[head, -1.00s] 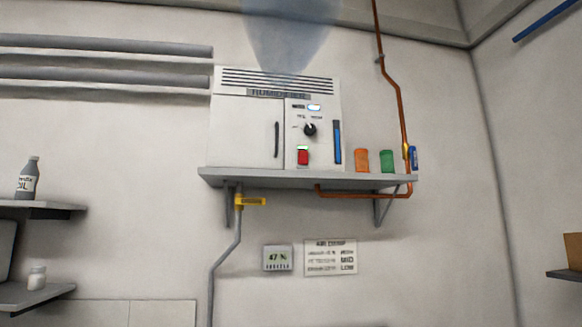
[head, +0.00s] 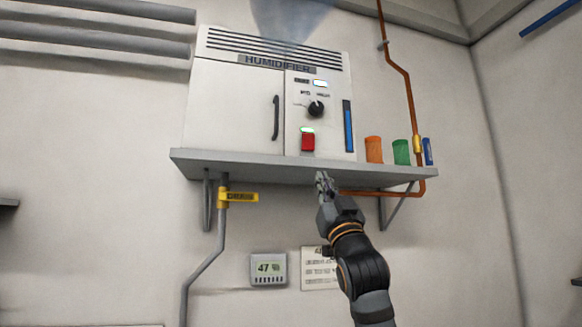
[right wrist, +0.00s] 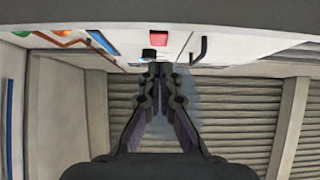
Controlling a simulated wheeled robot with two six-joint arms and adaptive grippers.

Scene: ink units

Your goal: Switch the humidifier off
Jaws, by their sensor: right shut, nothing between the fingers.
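The white humidifier (head: 232,105) stands on a grey wall shelf, with mist rising from its top. Its front panel has a red switch (head: 308,142) with a lit green strip just above it, a black knob (head: 316,109), a lit display (head: 320,84) and a blue level strip. The red switch also shows in the right wrist view (right wrist: 158,38). My right gripper (head: 322,177) is shut and empty, near the shelf's front edge, lower in the picture than the red switch and apart from it. It shows in the right wrist view too (right wrist: 159,72). My left gripper is out of view.
The shelf (head: 255,168) juts out below the panel. Orange (head: 374,150) and green (head: 401,152) containers stand right of the humidifier, near a copper pipe (head: 408,100).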

